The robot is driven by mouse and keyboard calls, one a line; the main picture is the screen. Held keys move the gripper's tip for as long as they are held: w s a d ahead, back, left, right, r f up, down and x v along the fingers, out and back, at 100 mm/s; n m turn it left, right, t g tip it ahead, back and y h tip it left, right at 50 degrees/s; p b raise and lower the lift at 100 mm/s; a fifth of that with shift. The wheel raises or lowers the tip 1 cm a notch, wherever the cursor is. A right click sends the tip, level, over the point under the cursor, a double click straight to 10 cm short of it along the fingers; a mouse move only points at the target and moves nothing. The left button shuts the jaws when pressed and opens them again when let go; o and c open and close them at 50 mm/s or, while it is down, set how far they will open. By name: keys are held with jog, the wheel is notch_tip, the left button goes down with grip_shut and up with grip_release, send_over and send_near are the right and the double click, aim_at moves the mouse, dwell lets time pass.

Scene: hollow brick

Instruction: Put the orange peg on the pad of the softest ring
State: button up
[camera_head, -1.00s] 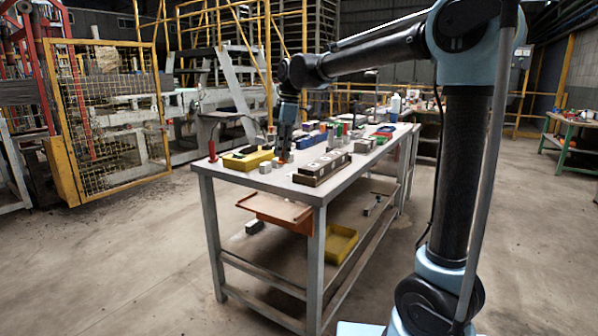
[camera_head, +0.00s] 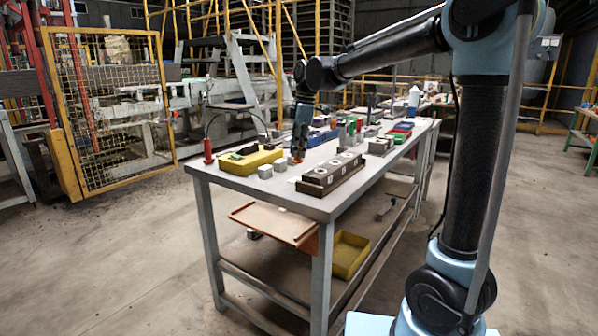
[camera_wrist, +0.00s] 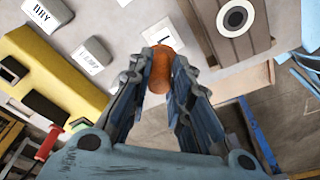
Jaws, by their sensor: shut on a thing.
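My gripper (camera_head: 299,153) points down over the workbench; it also shows in the wrist view (camera_wrist: 160,76). It is shut on the orange peg (camera_wrist: 161,64), whose orange end also shows below the fingers in the head view (camera_head: 295,160). A white square pad with a dark mark (camera_wrist: 156,34) lies just past the peg in the wrist view. I cannot tell whether the peg touches it. A brown block (camera_wrist: 232,46) carries a white-faced ring with a dark centre (camera_wrist: 236,18); several light faces show on this block in the head view (camera_head: 332,172). The rings' softness cannot be told.
A yellow case with black parts (camera_head: 250,158) and small grey labelled blocks (camera_wrist: 90,56) lie left of the gripper. A red upright object (camera_head: 208,150) stands near the bench's left corner. Several tools and bins crowd the bench (camera_head: 318,206) behind. Its front strip is mostly clear.

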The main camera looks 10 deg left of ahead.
aim_at(298, 160)
jog(key=shift+s+a+f, duration=0.1)
jog(key=shift+f, duration=1.55)
jog(key=shift+s+a+f, duration=0.1)
jog(key=shift+f, duration=1.5)
jog(key=shift+c, duration=0.2)
jog(key=o, duration=0.9)
